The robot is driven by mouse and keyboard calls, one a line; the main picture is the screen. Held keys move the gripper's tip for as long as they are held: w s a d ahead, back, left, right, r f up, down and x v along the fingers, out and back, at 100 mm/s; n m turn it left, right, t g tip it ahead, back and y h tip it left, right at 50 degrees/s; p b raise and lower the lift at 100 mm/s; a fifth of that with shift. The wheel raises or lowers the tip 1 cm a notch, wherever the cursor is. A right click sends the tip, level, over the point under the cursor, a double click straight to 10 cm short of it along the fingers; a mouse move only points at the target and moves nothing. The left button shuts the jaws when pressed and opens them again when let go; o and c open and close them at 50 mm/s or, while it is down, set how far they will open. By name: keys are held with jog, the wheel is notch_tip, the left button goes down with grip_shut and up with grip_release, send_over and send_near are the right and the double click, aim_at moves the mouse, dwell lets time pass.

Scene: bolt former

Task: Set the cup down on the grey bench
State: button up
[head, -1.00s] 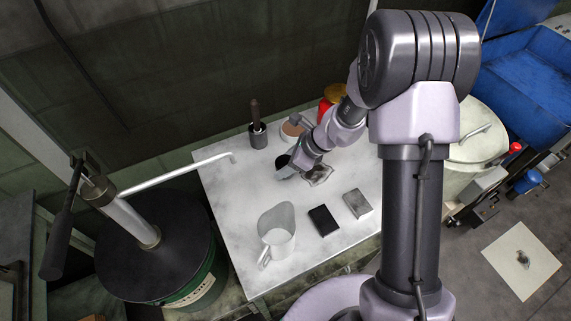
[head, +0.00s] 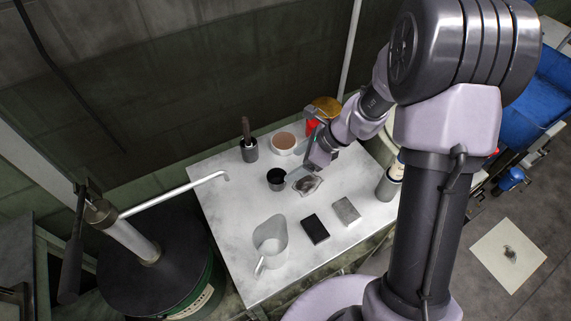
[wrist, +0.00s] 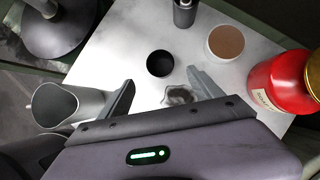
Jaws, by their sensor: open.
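The small dark cup (head: 276,182) stands upright on the pale grey bench (head: 220,215), left of my gripper in the head view. In the wrist view the cup (wrist: 160,64) is just beyond my gripper's fingertips, with bare bench around it. My gripper (head: 300,171) is open and empty, apart from the cup.
Behind are a holder with a handle (head: 249,150), a brown-filled bowl (head: 283,143) and a red jar (wrist: 277,84). A crumpled patch (head: 307,185) lies by the cup.

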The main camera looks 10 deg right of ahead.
jog(key=s+r+n, duration=0.3)
jog(key=r+n, duration=0.2)
jog(key=r, duration=0.5)
jog(key=s+r+n+t+h, duration=0.1)
jog(key=s+r+n+h, duration=0.1)
jog(key=s+r+n, duration=0.4)
jog(key=s+d+r+n+t+h, duration=0.1)
jog(key=s+r+n, duration=0.5)
jog(key=s, duration=0.7)
jog(key=shift+r+n+t+h, duration=0.2)
jog(key=shift+n+t+h, duration=0.3)
jog(key=shift+t+h, duration=0.15)
